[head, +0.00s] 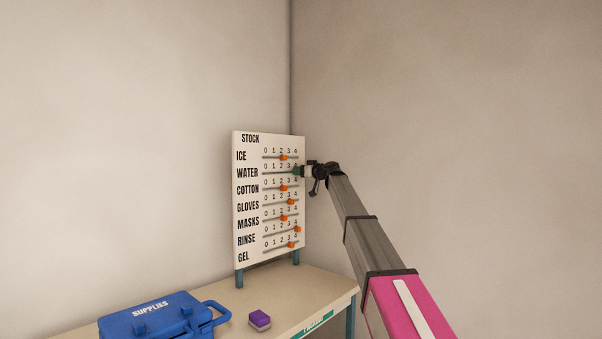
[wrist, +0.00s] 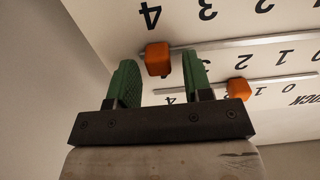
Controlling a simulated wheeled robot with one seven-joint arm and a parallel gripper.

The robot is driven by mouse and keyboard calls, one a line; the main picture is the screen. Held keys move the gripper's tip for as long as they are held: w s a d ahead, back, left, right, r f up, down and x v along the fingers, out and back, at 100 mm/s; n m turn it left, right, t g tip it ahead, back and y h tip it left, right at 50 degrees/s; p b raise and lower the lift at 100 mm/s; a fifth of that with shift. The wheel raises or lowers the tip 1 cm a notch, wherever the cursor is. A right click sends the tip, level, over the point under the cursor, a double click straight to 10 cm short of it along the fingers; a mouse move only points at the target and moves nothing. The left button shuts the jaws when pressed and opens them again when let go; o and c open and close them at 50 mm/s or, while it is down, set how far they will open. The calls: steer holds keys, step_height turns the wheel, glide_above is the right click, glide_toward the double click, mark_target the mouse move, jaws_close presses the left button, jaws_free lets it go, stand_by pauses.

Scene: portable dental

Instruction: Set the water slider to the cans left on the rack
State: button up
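The white STOCK board (head: 250,210) stands on the table with several slider rows. The WATER row (head: 247,173) is second from the top. My gripper (head: 297,171) is at the right end of that row and hides its knob in the head view. In the wrist view, turned upside down, the orange water knob (wrist: 157,58) sits near the 4 end of its rail (wrist: 240,42). The green fingers (wrist: 160,78) are open, one on each side of the knob, with gaps showing; I cannot tell how deep the knob lies between them. No cans or rack are in view.
The ICE knob (wrist: 238,88) is close beside the right finger in the wrist view. Other orange knobs, such as the COTTON one (head: 284,188), sit below. A blue SUPPLIES case (head: 160,318) and a purple-topped block (head: 260,319) lie on the table (head: 310,288).

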jaws_close()
steer(key=shift+s+a, duration=0.75)
steer(key=shift+s, duration=0.2)
steer(key=shift+s+a, duration=0.7)
steer(key=shift+s, duration=0.2)
steer(key=shift+o, duration=0.9)
jaws_free()
steer(key=shift+d, duration=0.15)
glide_toward(289, 171)
steer(key=v, duration=0.4)
steer(key=shift+s+r, duration=0.1)
steer(key=shift+s, duration=0.05)
